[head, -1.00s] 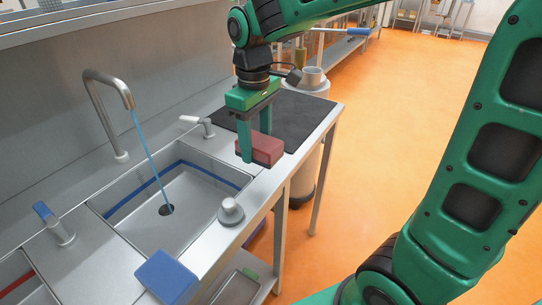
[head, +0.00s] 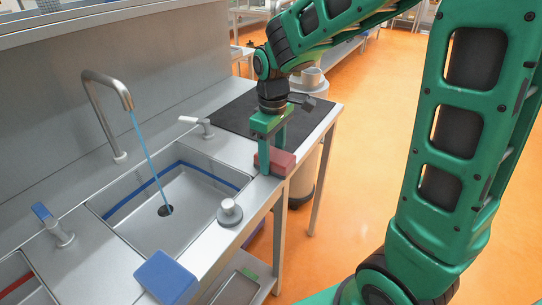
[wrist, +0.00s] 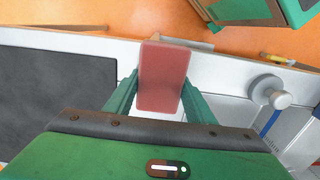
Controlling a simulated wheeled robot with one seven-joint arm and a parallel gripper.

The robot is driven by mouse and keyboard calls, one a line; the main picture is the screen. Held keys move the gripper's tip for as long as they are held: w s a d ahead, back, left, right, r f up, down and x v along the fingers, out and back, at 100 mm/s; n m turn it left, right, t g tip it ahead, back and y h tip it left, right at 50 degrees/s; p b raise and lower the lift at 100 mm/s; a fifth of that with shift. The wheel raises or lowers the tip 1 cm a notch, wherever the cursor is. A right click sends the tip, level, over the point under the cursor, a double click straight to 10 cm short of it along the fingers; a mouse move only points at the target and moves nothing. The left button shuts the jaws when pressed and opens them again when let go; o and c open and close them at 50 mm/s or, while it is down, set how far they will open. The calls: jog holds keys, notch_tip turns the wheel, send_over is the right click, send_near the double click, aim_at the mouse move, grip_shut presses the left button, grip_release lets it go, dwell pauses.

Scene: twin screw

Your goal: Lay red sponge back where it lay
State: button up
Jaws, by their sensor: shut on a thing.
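The red sponge (head: 281,163) is a dull red block at the front edge of the steel counter, between the sink and the black mat. My gripper (head: 272,160) points down and is shut on it. In the wrist view the sponge (wrist: 163,78) sits between the two green fingers, its long side pointing away from the palm. In the head view it is at or very near the counter top; I cannot tell whether its underside touches. Part of the sponge is hidden behind a finger.
The sink (head: 178,212) with running water is to the left. A grey knob (head: 229,212) stands on the front rim. A blue sponge (head: 166,277) lies at the near front edge. A black mat (head: 246,108) covers the far counter. Orange floor lies beyond the edge.

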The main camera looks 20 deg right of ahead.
aim_at(272, 154)
jog(key=shift+f, duration=0.1)
jog(key=o, duration=0.9)
notch_tip(272, 154, up, 12)
jog(key=s+d+f+m, duration=0.2)
jog(key=s+d+m, duration=0.2)
jog(key=s+d, duration=0.2)
jog(key=s+d+f+m, duration=0.3)
jog(key=s+d+m, duration=0.2)
jog(key=s, duration=0.5)
jog(key=s+d+f+m, duration=0.3)
jog(key=s+d, duration=0.3)
jog(key=s, duration=0.2)
jog(key=shift+d+f+m, duration=0.1)
jog(key=shift+d+m, duration=0.3)
jog(key=shift+m, duration=0.4)
